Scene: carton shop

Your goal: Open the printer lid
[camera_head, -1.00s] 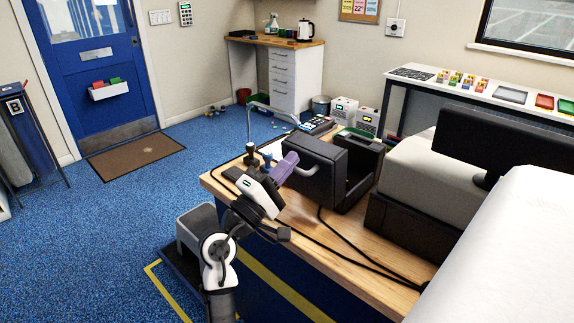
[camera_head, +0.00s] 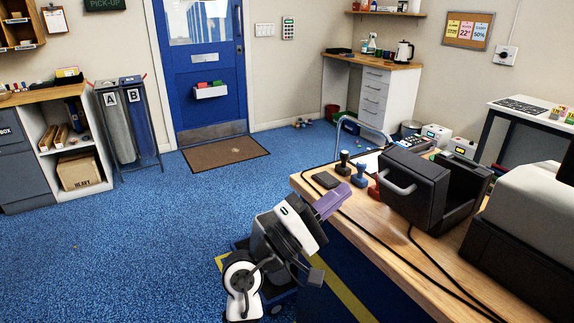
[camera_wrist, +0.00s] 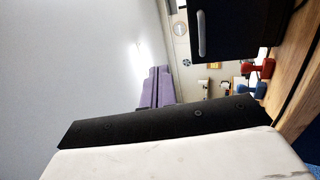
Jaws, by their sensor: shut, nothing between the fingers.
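The printer (camera_head: 419,192) is a black box on the wooden counter, with a block-like lid (camera_head: 428,190) on its near side. The lid carries a silver handle (camera_head: 399,184), which also shows in the wrist view (camera_wrist: 201,34). Behind the lid there is an open gap inside the printer; how far the lid is swung is hard to tell. My gripper (camera_head: 335,199) has purple fingers, is shut and empty, and is left of the handle, apart from it, beside the counter's left edge. In the wrist view the fingers (camera_wrist: 157,88) point away from the handle.
Stamps (camera_head: 359,175) and a dark pad (camera_head: 326,180) stand on the counter (camera_head: 440,248) left of the printer. Black cables cross its front. A large pale machine (camera_head: 535,215) stands at the right. The blue floor (camera_head: 140,245) at left is clear.

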